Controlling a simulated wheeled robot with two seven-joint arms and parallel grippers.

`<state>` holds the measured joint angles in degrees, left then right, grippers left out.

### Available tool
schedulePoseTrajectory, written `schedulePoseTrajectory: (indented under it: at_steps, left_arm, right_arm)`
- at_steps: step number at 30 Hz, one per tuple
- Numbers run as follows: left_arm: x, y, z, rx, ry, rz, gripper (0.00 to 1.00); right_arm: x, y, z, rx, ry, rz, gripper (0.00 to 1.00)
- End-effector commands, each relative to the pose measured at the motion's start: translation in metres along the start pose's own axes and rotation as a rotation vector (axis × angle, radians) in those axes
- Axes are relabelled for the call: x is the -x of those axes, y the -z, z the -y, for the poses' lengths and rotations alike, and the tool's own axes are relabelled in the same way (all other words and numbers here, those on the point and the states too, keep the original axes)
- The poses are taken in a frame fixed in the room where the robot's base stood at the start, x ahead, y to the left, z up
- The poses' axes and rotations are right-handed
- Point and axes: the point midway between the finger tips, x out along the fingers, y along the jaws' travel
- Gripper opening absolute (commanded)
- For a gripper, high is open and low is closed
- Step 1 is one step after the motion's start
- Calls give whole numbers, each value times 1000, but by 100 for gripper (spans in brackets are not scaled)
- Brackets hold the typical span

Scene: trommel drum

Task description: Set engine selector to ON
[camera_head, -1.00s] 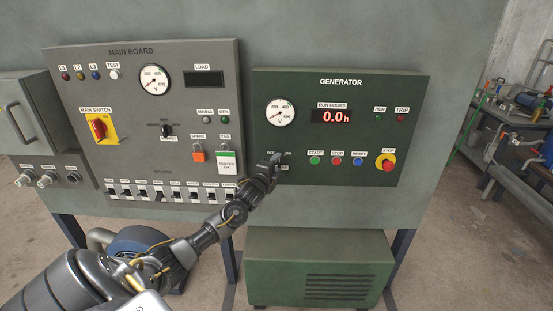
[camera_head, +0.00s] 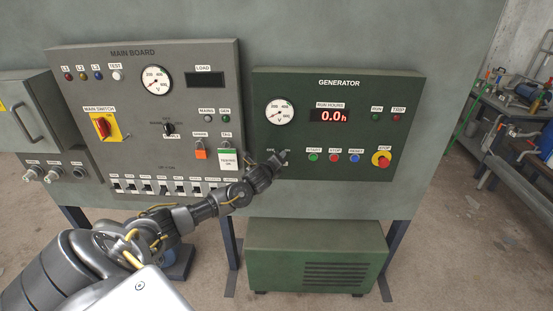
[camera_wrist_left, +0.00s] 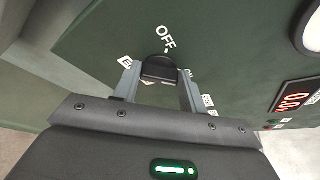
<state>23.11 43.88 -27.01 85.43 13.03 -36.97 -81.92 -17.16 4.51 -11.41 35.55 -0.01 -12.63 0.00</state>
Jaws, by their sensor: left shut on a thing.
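The engine selector is a small black knob (camera_wrist_left: 160,68) on the green GENERATOR panel (camera_head: 345,90). In the left wrist view it sits between the two grey fingers of my left gripper (camera_wrist_left: 160,80), which is shut on it. The OFF label (camera_wrist_left: 166,37) lies just beyond the knob, with a small pale mark between them. The ON label (camera_wrist_left: 188,73) is partly hidden by the right finger. In the head view my left gripper (camera_head: 281,157) is at the panel's lower left and covers most of the knob. My right gripper is not in view.
START (camera_head: 313,157), STOP (camera_head: 335,157) and RESET (camera_head: 355,158) buttons sit right of the selector, then a red mushroom button (camera_head: 382,159) on yellow. The grey MAIN BOARD (camera_head: 130,75) is to the left. A green box (camera_head: 315,235) stands below.

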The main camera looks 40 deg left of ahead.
Motion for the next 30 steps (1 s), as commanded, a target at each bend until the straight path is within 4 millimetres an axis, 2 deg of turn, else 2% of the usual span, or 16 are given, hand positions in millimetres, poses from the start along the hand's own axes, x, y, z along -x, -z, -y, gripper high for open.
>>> schedulePoseTrajectory:
  at_steps: [20, 21, 25, 30]
  left_arm:
    - [0, 1, 0, -51, -21, -1, 19]
    - [0, 0, 0, -51, -21, -1, 47]
    - [0, 0, 0, -50, -21, -1, 64]
    - [0, 0, 0, -49, -20, 0, 64]
  right_arm:
    - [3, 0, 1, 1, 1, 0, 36]
    - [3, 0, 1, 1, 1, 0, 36]
    - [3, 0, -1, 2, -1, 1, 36]
    - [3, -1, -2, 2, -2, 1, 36]
